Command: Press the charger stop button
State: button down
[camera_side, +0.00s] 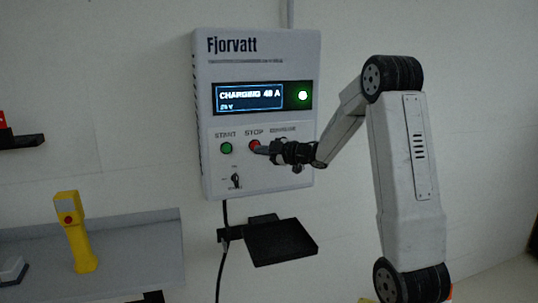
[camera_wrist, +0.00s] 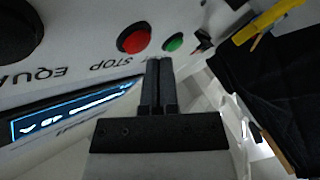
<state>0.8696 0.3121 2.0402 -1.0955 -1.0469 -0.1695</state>
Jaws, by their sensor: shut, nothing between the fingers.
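The charger box (camera_side: 262,180), pale and labelled Fjorvatt, hangs on the wall. Its screen (camera_side: 250,97) reads CHARGING 40 A, and a light (camera_side: 302,96) beside it glows. The red stop button (camera_side: 254,145) sits under the word STOP, right of the green start button (camera_side: 227,148). My gripper (camera_side: 262,149) is shut and empty, its tip at the red button in the side view; I cannot tell whether it touches. In the wrist view, the shut fingers (camera_wrist: 158,64) point near the red button (camera_wrist: 133,39), with the green button (camera_wrist: 173,42) to its right.
A key switch (camera_side: 235,181) is below the buttons. A black shelf (camera_side: 282,243) juts out under the box, and a cable (camera_side: 221,262) hangs beside it. A yellow handheld device (camera_side: 76,236) stands on the grey shelf (camera_side: 135,262) at the left.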

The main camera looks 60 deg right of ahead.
jog(key=shift+w+d, duration=0.6)
jog(key=shift+w, duration=0.05)
dwell(1.6)
jog(key=shift+s, duration=0.1)
dwell(0.3)
jog(key=shift+s+a, duration=0.55)
jog(key=shift+a, duration=0.05)
jog(key=shift+s+a, duration=0.1)
jog(key=s+a, duration=0.3)
jog(key=shift+s+a, duration=0.2)
dwell(0.6)
jog(key=shift+w, duration=0.1)
dwell(0.5)
